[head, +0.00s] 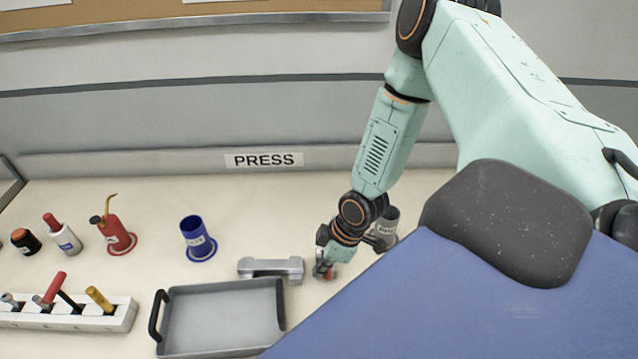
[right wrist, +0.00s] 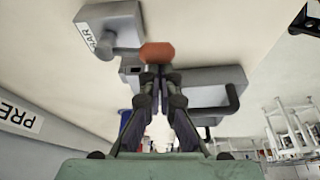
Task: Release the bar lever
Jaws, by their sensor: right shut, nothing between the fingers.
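The bar lever shows in the right wrist view as a grey body (right wrist: 118,24) labelled BAR, with an orange-red knob (right wrist: 157,52) at its near side. In the head view its grey body (head: 387,224) is partly hidden behind my right wrist, and a bit of red shows by my fingers. My right gripper (head: 324,269) is low over the bench; in the right wrist view its fingers (right wrist: 158,72) are shut and empty, with the tips right at the knob. I cannot tell whether they touch it. My left gripper is not in view.
A grey bracket (head: 270,267) stands just left of my right gripper. A grey tray (head: 222,291) with black handles is in front of it. A blue cup (head: 196,238), a red can (head: 117,233), bottles and a white tool rack (head: 118,316) stand farther left. The wall with a PRESS sign (head: 264,160) is behind.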

